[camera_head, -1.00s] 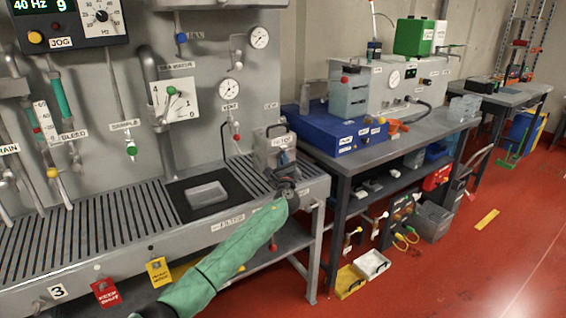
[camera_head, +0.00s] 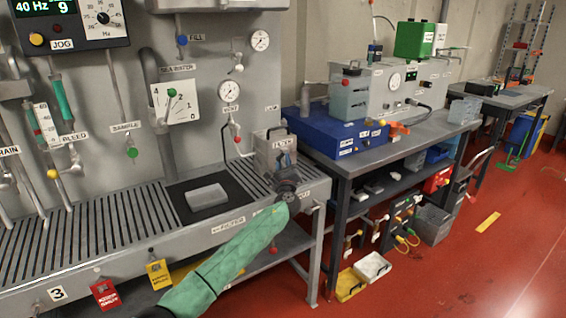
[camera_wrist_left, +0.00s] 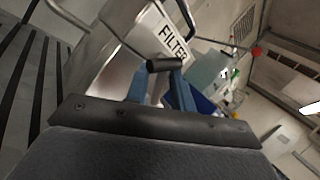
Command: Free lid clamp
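The filter housing (camera_head: 268,150) is a grey metal box with a FILTER label at the right end of the bench. It also fills the upper left of the left wrist view (camera_wrist_left: 118,48). The lid clamp shows there as a short black bar (camera_wrist_left: 164,65) at the housing's labelled face. My left gripper (camera_head: 285,160) is at the housing's right front. In the left wrist view its two blue fingers (camera_wrist_left: 160,88) stand apart, with their tips at the black bar. Whether they press on it is unclear. My right gripper is in neither view.
A table with a blue case (camera_head: 330,128) stands close on the right. Valves and a hanging red-knobbed lever (camera_head: 237,140) are on the wall panel behind.

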